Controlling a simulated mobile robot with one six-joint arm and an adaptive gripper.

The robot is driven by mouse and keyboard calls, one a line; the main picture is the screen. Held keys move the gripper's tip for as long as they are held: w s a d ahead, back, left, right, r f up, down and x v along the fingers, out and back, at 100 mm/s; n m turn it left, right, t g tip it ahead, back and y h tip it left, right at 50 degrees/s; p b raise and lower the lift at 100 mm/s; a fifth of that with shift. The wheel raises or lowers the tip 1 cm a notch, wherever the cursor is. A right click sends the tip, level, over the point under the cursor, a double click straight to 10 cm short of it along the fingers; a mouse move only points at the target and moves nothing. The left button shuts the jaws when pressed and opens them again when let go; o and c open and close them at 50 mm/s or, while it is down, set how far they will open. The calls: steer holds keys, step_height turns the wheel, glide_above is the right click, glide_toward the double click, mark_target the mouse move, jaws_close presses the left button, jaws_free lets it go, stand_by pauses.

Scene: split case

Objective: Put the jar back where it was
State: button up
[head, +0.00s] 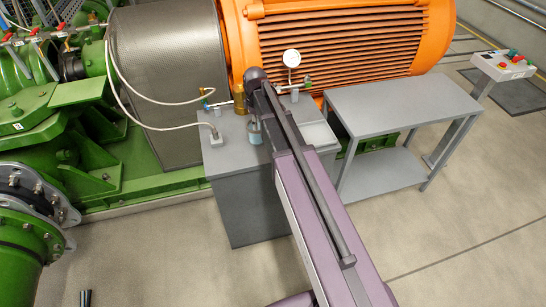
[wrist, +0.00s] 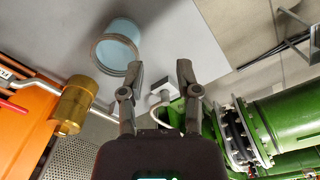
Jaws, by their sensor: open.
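The wrist view shows the jar (wrist: 118,46) beyond and left of my fingers, on the grey surface. My gripper (wrist: 160,70) is open, with nothing between its fingers. The jar is outside the finger gap, near the left fingertip; I cannot tell whether they touch. In the head view my arm hides most of the gripper and part of the cabinet top.
A brass cylinder (head: 239,99) with pipework stands at the cabinet's back; it also shows in the wrist view (wrist: 75,105). A small grey block with a cable (head: 216,137) is left of the jar. A pale tray (head: 319,136) lies to the right. A bare grey table (head: 400,105) stands further right.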

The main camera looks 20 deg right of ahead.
steer(key=s+m, duration=1)
steer(key=s, duration=1)
steer(key=shift+s+d+m, duration=0.2)
steer(key=shift+d+m, duration=0.1)
steer(key=shift+d, duration=0.15)
